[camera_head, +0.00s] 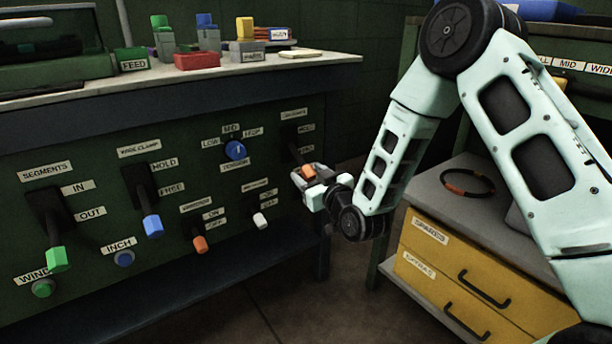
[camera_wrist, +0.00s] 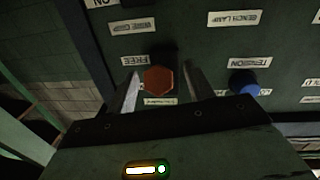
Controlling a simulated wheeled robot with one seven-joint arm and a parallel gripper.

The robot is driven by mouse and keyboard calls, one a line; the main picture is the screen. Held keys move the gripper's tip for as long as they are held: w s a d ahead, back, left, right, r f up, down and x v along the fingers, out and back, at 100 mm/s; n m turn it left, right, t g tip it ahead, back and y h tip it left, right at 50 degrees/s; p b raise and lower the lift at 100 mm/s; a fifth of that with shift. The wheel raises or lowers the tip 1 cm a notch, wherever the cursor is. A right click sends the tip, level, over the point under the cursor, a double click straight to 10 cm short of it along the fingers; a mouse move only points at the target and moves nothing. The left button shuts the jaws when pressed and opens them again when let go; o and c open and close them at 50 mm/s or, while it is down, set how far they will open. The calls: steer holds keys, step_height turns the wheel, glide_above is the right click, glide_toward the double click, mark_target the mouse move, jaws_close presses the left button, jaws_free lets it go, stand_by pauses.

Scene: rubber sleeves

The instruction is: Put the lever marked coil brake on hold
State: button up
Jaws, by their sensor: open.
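The rightmost lever on the dark green panel has an orange-red handle (camera_head: 308,171) on a black arm. The small label (camera_head: 293,114) above it is too blurred to read surely. A plate that seems to say HOLD (camera_head: 306,128) sits beside its upper part, another plate lower. The handle hangs down, on the lower plate's side. My gripper (camera_head: 313,178) is at this handle, its jaws open. In the wrist view the handle's hexagonal end (camera_wrist: 159,79) sits between my two separated fingers (camera_wrist: 162,92); touch cannot be told.
Left of it are a white switch (camera_head: 260,220), an orange switch (camera_head: 200,244), a blue knob (camera_head: 235,150), a blue lever (camera_head: 153,226) and a green lever (camera_head: 57,259). A yellow drawer cabinet (camera_head: 430,265) stands right. The bench top (camera_head: 180,78) overhangs the panel.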

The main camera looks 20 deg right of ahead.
mark_target(309, 167)
steer(key=shift+x, duration=1.15)
